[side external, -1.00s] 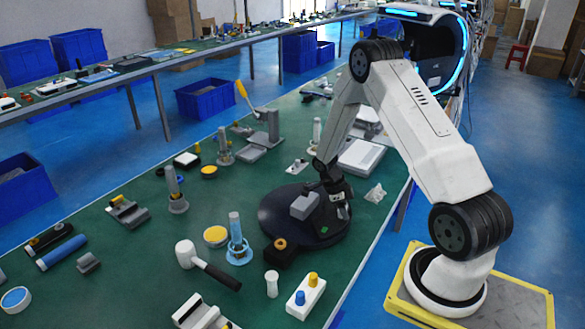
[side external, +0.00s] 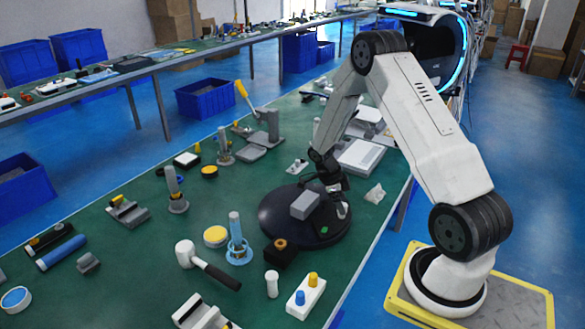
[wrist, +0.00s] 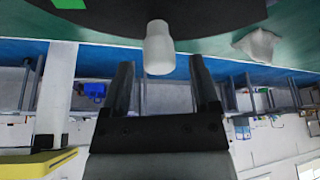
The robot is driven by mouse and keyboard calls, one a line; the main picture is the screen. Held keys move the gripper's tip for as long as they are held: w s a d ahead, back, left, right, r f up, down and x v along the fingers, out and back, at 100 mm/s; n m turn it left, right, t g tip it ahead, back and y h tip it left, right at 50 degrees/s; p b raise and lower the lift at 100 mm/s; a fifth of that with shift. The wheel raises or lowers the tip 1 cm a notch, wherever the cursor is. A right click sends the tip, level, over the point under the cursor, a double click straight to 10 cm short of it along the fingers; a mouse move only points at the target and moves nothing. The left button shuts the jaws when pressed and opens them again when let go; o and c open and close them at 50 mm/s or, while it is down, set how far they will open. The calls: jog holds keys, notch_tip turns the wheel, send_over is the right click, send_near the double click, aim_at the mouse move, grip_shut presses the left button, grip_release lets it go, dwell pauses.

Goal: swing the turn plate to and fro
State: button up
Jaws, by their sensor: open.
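The turn plate (side external: 277,222) is a dark round disc lying on the green table in the side view; its dark edge (wrist: 205,14) crosses the top of the wrist view. A grey block (side external: 305,205) and a small green patch (side external: 324,231) are on it. A white rounded knob (wrist: 159,46) stands near the plate's edge; it shows small and pale in the side view (side external: 343,210). My gripper (side external: 338,188) is open and empty above the plate's right side. In the wrist view its fingertips (wrist: 160,66) lie either side of the knob's end, with gaps on both sides.
A black block with an orange ring (side external: 281,252) sits by the plate's front left edge. A crumpled clear bag (side external: 375,193) and a white flat box (side external: 361,157) lie to the right and behind. A blue-based post (side external: 237,240) and mallet (side external: 205,265) are at left.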

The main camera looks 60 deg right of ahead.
aim_at(332, 217)
jog(key=shift+v, duration=2.35)
jog(key=s+a+r+n+t+y, duration=0.1)
jog(key=a+r+n, duration=0.4)
jog(key=a+n, duration=0.7)
jog(key=s+a+r+n+t, duration=0.3)
jog(key=a+r+n+t, duration=0.2)
jog(key=a+n, duration=0.8)
jog(key=shift+a+r+n+t+y, duration=0.15)
jog(key=shift+a+n+t+y, duration=0.2)
jog(key=shift+n, duration=2.85)
